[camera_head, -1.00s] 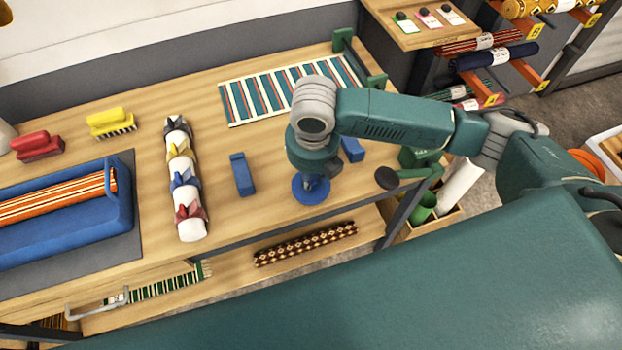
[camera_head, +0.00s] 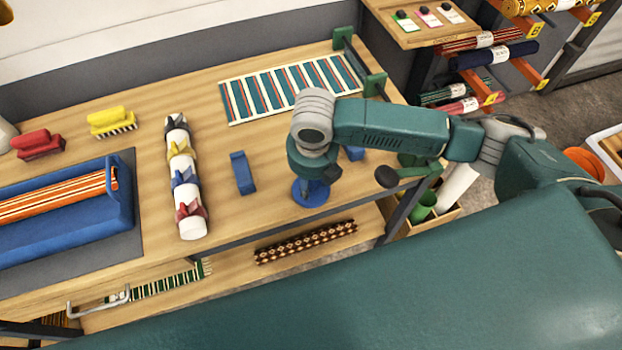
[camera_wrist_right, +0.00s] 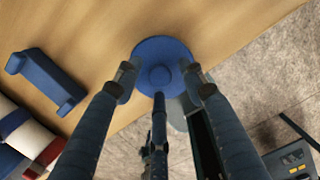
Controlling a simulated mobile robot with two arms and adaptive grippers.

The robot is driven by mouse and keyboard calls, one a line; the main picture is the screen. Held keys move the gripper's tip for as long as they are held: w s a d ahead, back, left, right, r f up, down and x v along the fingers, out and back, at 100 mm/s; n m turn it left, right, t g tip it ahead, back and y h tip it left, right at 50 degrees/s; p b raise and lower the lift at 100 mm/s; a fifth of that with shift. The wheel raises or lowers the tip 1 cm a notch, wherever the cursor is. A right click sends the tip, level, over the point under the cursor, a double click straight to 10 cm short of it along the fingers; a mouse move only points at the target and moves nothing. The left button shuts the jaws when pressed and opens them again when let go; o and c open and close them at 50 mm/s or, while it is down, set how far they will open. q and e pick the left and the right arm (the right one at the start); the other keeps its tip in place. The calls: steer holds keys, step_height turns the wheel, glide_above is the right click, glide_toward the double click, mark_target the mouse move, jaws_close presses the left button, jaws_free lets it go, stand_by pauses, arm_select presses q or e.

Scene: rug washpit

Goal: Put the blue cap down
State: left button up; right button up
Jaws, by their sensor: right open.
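The blue cap (camera_head: 310,197) is a round disc with a small knob, at the table's front edge below my right wrist. In the right wrist view the cap (camera_wrist_right: 160,47) lies between and just past the fingertips, its knob facing the camera. My right gripper (camera_head: 309,184) is directly over the cap, pointing down. In the right wrist view the gripper (camera_wrist_right: 159,78) is open, its fingers apart on either side of the knob. The cap overlaps the table edge in that view; I cannot tell whether it overhangs. My left gripper is out of view.
A blue block (camera_head: 242,173) stands left of the cap; another blue piece (camera_head: 355,153) is partly hidden behind my wrist. A white roll with coloured clips (camera_head: 188,215) lies further left. A striped rug (camera_head: 285,88) lies behind. Bare wood (camera_head: 225,140) lies between them.

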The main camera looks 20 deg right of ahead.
mark_target(311, 194)
step_height(311, 194, up, 12)
steer(key=s+b, duration=0.1)
steer(key=b, duration=0.1)
steer(key=shift+s+a, duration=0.15)
steer(key=shift+s, duration=0.05)
stand_by(0.4)
